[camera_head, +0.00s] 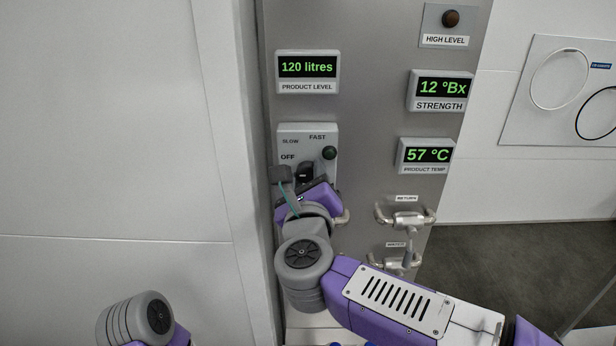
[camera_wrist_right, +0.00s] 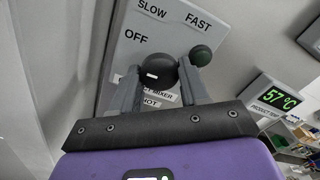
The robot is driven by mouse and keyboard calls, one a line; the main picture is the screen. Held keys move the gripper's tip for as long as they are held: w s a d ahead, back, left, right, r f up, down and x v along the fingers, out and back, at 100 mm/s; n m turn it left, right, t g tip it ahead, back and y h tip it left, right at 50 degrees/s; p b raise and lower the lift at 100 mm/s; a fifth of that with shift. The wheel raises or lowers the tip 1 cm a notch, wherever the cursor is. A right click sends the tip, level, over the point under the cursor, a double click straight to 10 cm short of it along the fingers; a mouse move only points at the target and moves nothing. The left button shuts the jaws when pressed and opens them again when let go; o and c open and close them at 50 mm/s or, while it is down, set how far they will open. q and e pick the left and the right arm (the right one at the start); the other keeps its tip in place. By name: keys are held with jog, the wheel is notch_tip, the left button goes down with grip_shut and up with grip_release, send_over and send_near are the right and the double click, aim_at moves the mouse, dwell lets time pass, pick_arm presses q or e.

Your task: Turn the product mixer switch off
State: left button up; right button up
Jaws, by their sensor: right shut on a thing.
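The mixer switch is a dark round knob (camera_head: 306,171) on a light plate (camera_head: 291,130) marked OFF, SLOW and FAST. In the right wrist view the knob (camera_wrist_right: 158,70) sits between my two grey fingers and has a short white mark facing the camera. I cannot tell for sure which label it points at. My right gripper (camera_wrist_right: 161,80) is shut on the knob. In the head view my right gripper (camera_head: 296,178) covers the lower part of the plate. The label under the knob is partly hidden, with "MIXER" readable. My left gripper is out of view; only part of my left arm shows.
A dark green lamp (camera_head: 329,153) is close to the right of the knob. Displays for level (camera_head: 307,68), strength (camera_head: 441,90) and temperature (camera_head: 427,155) share the grey panel. Metal valve handles (camera_head: 405,218) stick out below right. A white wall stands close on the left.

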jog(key=o, duration=1)
jog(key=shift+o, duration=0.2)
jog(key=s+b, duration=0.1)
jog(key=s, duration=0.6)
jog(key=shift+s, duration=0.3)
